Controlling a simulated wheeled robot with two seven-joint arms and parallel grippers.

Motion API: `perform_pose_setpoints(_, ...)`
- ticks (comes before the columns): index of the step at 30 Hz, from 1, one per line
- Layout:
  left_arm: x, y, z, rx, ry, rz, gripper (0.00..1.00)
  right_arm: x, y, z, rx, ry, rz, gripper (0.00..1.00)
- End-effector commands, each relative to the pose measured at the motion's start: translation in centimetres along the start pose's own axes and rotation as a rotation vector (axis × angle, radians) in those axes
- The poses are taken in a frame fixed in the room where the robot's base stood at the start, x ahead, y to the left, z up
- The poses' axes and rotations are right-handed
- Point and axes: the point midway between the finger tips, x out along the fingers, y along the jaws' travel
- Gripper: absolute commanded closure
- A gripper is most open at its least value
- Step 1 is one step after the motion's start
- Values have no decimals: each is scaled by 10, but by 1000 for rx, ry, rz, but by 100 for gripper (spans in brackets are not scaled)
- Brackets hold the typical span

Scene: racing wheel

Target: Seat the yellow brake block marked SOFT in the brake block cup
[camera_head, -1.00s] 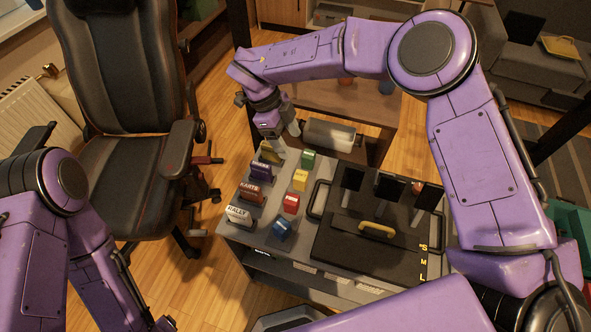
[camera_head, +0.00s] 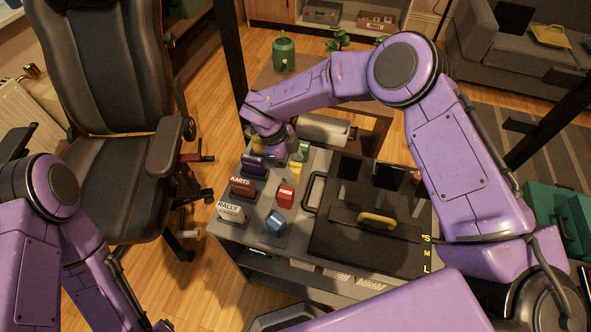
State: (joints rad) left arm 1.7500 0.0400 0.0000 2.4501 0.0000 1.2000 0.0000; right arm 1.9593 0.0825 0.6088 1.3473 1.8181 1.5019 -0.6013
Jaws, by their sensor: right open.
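The yellow brake block (camera_head: 295,170) stands on the grey table in the right-hand line of small blocks, between a green block (camera_head: 304,150) and a red one (camera_head: 286,196). Its lettering is too small to read. My right gripper (camera_head: 290,154) is open and low over the far end of the blocks, close to the yellow and green ones. My wrist hides much of its fingers, and I cannot tell whether they touch a block. I cannot make out the brake block cup. My left arm shows at the lower left; its gripper is out of view.
The left-hand line holds purple, brown KARTS (camera_head: 243,187) and white RALLY (camera_head: 230,211) blocks. A blue block (camera_head: 276,223) stands nearest on the right. A black pedal unit (camera_head: 340,245) with a yellow handle (camera_head: 377,220) fills the table's right. A gaming chair (camera_head: 105,175) stands left.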

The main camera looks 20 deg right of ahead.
Motion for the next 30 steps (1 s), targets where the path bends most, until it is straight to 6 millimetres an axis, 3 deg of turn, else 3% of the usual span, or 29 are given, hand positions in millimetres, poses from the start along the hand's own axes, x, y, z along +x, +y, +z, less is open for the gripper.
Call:
perform_pose_setpoints(4,-6,0,-2,0,0,0,30,17,0,0,0,-1,0,30)
perform_pose_setpoints(11,-5,0,-2,0,0,0,30,20,0,0,1,-3,-1,33)
perform_pose_setpoints(16,-5,0,-2,0,0,0,30,20,0,0,1,-3,-1,87)
perform_pose_setpoints(26,-4,0,-2,0,0,0,30,17,-1,-1,1,-3,-1,87)
perform_pose_setpoints(30,-2,0,-1,0,0,0,30,2,-1,-7,3,-4,-2,87)
